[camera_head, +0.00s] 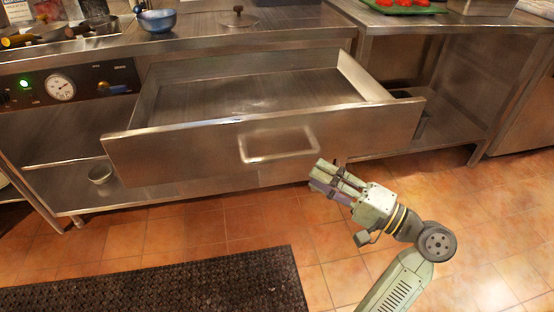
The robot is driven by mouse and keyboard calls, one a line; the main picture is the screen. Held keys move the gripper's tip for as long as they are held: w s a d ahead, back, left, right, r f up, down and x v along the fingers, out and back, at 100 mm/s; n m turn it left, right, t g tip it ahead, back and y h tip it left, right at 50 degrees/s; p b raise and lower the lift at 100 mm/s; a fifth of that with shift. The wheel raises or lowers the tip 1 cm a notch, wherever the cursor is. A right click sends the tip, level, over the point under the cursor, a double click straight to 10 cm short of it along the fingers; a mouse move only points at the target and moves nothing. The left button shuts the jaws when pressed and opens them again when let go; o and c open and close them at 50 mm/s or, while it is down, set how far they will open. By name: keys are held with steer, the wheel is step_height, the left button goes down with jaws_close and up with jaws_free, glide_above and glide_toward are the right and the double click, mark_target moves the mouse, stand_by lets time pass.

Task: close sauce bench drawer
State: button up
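The sauce bench drawer (190,148) is a wide stainless steel drawer pulled far out of the bench. Its inside looks empty. A rectangular metal handle (279,157) sits on its front panel. My gripper (323,176) is in front of the drawer, just right of and a little below the handle, with its fingers pointing up and left towards the front panel. I cannot tell whether it touches the panel. The fingers lie close together, and nothing shows between them; their exact opening is too small to tell.
The steel benchtop (200,40) above the drawer bears a blue bowl (157,20) and a round lid (238,17). A control panel with a gauge (61,88) is at left. A small pot (101,174) stands on the lower shelf. A dark mat (170,287) lies on the tiled floor.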

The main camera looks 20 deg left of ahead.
mark_target(283, 154)
steer(key=p+x, duration=0.1)
steer(key=x, duration=0.9)
steer(key=shift+p, duration=0.3)
steer(key=shift+c, duration=0.4)
jaws_close()
